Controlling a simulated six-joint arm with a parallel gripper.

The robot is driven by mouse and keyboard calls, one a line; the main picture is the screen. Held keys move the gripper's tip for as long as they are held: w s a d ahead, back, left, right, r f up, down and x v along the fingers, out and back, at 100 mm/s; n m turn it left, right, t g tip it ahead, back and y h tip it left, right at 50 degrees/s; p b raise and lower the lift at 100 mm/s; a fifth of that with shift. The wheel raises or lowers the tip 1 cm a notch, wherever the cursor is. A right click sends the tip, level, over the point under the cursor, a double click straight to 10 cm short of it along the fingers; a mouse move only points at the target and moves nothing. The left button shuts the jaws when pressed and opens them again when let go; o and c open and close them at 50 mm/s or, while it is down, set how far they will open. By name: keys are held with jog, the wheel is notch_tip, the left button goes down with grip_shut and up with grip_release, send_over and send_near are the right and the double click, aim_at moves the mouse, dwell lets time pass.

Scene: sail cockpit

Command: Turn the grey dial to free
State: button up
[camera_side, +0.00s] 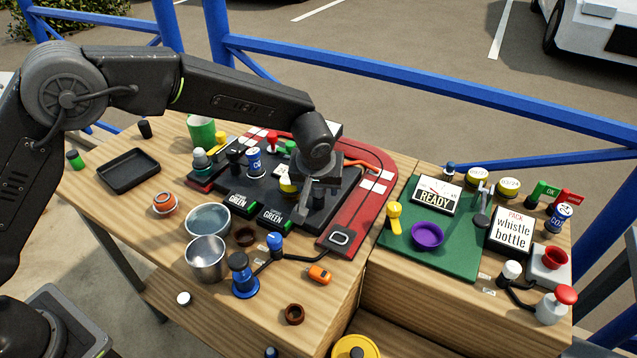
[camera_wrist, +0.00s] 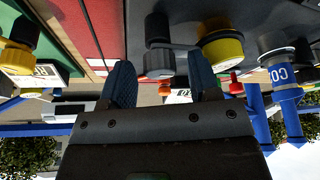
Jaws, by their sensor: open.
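My gripper (camera_side: 306,203) is over the black panel (camera_side: 330,205) in the side view, pointing down at its right part. In the wrist view my gripper (camera_wrist: 163,82) shows two dark blue fingers spread apart with nothing held. A dark knob with a grey end, which looks like the grey dial (camera_wrist: 159,62), appears in the gap between the fingers, beyond the gripper body. I cannot tell whether the fingers are level with it or touch it. In the side view my gripper hides that spot. No "free" mark is readable.
A yellow-topped knob (camera_wrist: 222,50) stands close beside the dial. A blue can (camera_side: 254,161) and red knob (camera_side: 272,140) stand farther back on the panel. A green mat (camera_side: 455,258) lies right.

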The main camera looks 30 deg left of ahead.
jog(key=c, duration=0.9)
jog(key=m+h, duration=0.1)
jog(key=m, duration=0.1)
jog(key=m+h, duration=0.1)
jog(key=m, duration=0.2)
jog(key=shift+a+m+t, duration=0.15)
jog(key=shift+m+t, duration=0.15)
jog(key=m+h, duration=0.2)
jog(key=m, duration=0.3)
jog(key=shift+m+g, duration=0.3)
jog(key=shift+g, duration=0.1)
jog(key=o, duration=0.9)
